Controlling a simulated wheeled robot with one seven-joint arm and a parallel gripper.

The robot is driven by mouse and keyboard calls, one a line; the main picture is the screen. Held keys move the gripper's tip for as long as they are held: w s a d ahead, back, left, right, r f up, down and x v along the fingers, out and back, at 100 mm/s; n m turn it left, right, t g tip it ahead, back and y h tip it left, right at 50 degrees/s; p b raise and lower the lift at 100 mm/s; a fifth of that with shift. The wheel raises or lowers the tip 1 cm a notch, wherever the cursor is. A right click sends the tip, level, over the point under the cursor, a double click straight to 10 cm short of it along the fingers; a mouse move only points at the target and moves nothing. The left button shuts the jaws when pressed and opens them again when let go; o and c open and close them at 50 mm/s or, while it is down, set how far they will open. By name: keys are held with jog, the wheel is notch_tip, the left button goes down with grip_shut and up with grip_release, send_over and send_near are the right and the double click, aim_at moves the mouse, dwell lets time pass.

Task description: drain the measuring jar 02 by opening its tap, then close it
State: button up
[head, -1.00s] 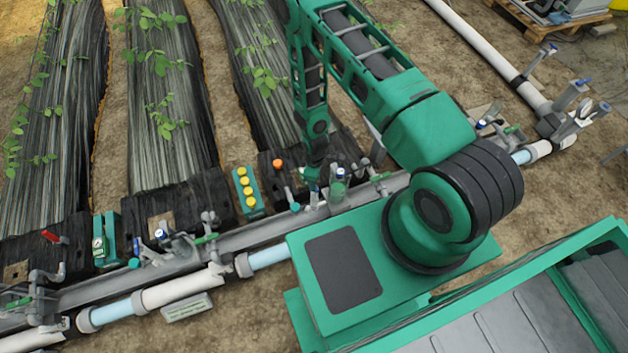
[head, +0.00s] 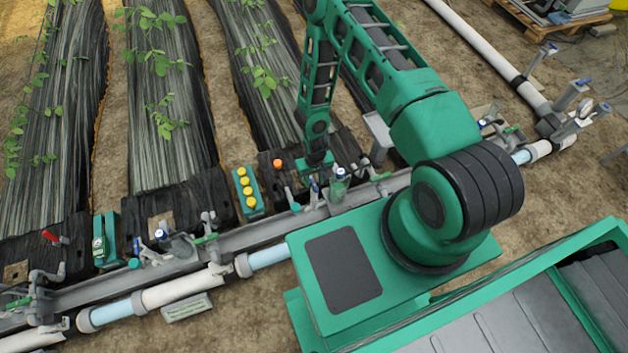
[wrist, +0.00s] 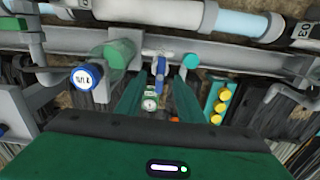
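The measuring jar (wrist: 118,52) is a clear greenish cylinder with a blue, white-labelled cap; it also shows in the head view (head: 339,189). Its label is too small to read surely. Beside it is a small tap with a blue handle (wrist: 161,68), which also shows in the head view (head: 314,189). My gripper (wrist: 157,88) is open, its two green fingers spread apart on either side of the blue handle. A gap shows between handle and fingers; contact cannot be told. In the head view my gripper (head: 309,192) is over the pipe line, left of the jar.
A teal box with yellow buttons (head: 248,192) stands left of my gripper, also in the wrist view (wrist: 219,104). An orange knob (head: 278,163) is near it. Grey fittings (head: 375,172) crowd the right side. A white and light-blue pipe (head: 190,287) runs along the front.

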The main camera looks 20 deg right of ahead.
aim_at(314, 185)
dwell(0.3)
jog(key=shift+f, duration=2.2)
jog(key=c, duration=0.8)
jog(key=o, duration=0.8)
jog(key=shift+f, duration=0.25)
